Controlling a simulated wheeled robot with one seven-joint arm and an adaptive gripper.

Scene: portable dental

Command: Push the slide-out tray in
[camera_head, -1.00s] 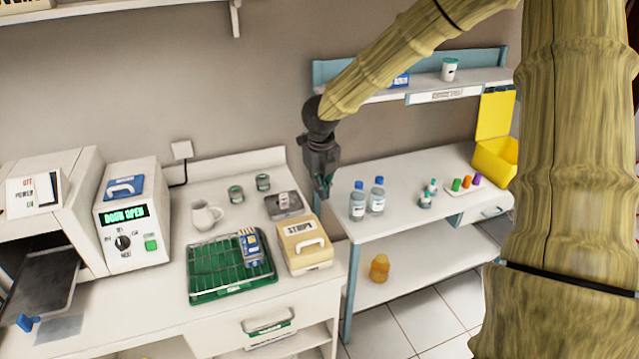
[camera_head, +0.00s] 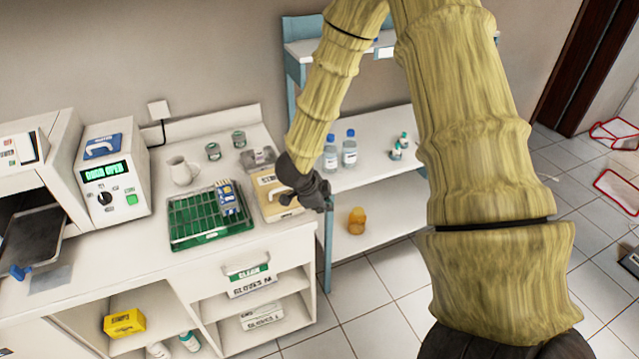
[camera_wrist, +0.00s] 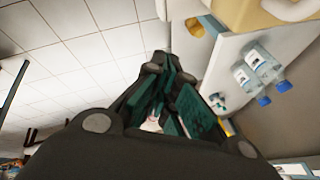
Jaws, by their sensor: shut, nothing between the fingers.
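The slide-out tray (camera_head: 35,238) is a dark, shallow metal tray at the far left of the head view. It sticks out of the open front of the white sterilizer (camera_head: 62,150), with a blue handle (camera_head: 20,272) at its near end. My gripper (camera_head: 318,196) is far to the right of the tray, by the right end of the counter near the beige box. Its fingers barely show there. The wrist view shows the dark, green-padded fingers (camera_wrist: 165,95) shut and empty, with floor tiles beyond. The tray is not in the wrist view.
A green rack (camera_head: 205,235) with a blue packet, a white mug (camera_head: 181,171) and a beige box (camera_head: 268,207) stand on the counter between the tray and my gripper. A side table with bottles (camera_head: 349,150) is at right. Tiled floor in front of it is clear.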

